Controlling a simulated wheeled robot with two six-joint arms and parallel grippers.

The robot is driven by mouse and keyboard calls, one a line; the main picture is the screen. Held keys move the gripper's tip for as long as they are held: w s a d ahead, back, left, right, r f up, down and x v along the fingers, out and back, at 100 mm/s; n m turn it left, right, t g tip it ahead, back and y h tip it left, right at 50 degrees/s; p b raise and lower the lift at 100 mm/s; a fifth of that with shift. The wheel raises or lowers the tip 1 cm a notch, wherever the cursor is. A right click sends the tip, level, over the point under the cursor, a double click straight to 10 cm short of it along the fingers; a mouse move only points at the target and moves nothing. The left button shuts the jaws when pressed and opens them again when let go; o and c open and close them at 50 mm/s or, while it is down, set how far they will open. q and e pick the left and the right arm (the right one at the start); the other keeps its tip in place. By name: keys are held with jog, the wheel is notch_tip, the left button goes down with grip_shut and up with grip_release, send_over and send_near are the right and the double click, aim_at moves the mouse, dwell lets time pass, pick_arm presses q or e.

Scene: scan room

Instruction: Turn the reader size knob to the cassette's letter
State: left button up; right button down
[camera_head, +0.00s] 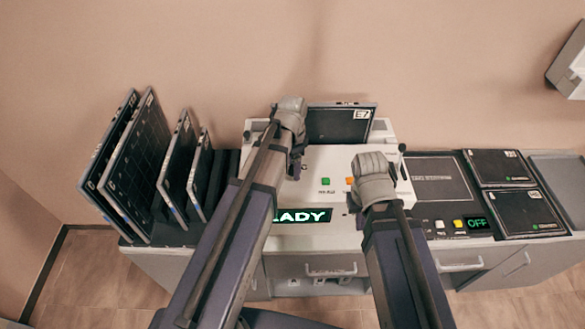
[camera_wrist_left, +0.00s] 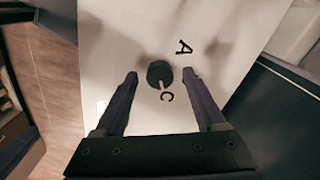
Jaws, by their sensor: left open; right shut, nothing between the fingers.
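The reader (camera_head: 340,165) is a pale machine on the counter with a lit display (camera_head: 303,215) ending in "ADY". A dark cassette (camera_head: 338,124) stands at its back; the label (camera_head: 362,114) is too small to read surely. In the left wrist view the dark round size knob (camera_wrist_left: 158,72) has a pale pointer mark aimed toward the letter C (camera_wrist_left: 167,97). The letter A (camera_wrist_left: 184,47) is on its other side. My left gripper (camera_wrist_left: 160,78) is open, a finger on each side of the knob with gaps showing. My right gripper (camera_head: 357,200) is shut and empty over the reader's right front.
Several dark cassettes (camera_head: 139,155) stand in a rack at the left. At the right, a flat grey panel (camera_head: 437,180) and two dark cassettes (camera_head: 502,168) lie beside a small display (camera_head: 477,223) reading "OFF".

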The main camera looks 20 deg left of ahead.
pick_arm(q)
grip_shut()
dwell(0.5)
jog(key=n, duration=1.1)
jog(key=shift+n, duration=0.3)
dwell(0.6)
